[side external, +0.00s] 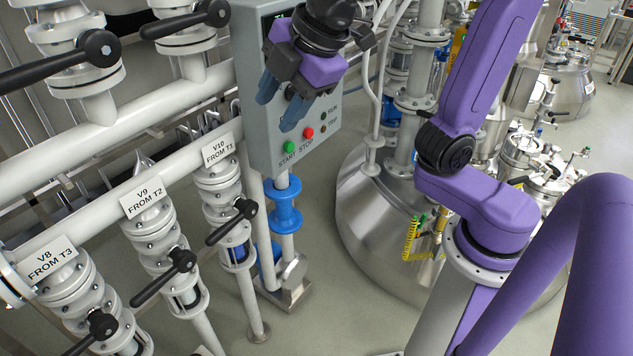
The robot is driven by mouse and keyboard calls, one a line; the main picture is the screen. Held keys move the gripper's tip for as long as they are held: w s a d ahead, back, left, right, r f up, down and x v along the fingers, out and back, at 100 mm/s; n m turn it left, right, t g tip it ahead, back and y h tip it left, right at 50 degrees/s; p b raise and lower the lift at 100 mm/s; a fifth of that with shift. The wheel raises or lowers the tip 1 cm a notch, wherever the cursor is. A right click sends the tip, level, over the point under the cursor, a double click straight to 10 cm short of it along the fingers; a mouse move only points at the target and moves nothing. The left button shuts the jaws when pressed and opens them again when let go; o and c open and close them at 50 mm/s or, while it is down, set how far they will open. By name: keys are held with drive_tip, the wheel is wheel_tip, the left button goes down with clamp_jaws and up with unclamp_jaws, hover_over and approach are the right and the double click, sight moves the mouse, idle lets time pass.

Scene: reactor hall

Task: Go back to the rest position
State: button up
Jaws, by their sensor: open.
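My gripper (281,102) is at the top centre of the side external view, in front of the grey control box (258,130). Its two blue-grey fingers point down and to the left. They are apart with nothing between them. The fingers hide part of the box's face. Below them the green START button (289,147) and the red STOP button (308,132) show uncovered. I cannot tell how far the fingertips are from the panel. My purple arm comes from the right side.
Valves labelled V8 (50,262), V9 (144,197) and V10 (218,150) stand at left, their black handles jutting out. More handled valves (80,50) are above. A steel vessel (360,220) stands right of the box. Bare floor shows at lower centre.

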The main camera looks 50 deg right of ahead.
drive_tip(key=s+d+f+m+g, duration=0.4)
drive_tip(key=s+d+f, duration=0.7)
drive_tip(key=s+f, duration=0.3)
drive_tip(key=shift+s+f+g+h, duration=0.3)
drive_tip(key=shift+s+g+h, duration=0.1)
drive_tip(key=shift+s+g, duration=0.4)
drive_tip(key=shift+s, duration=0.1)
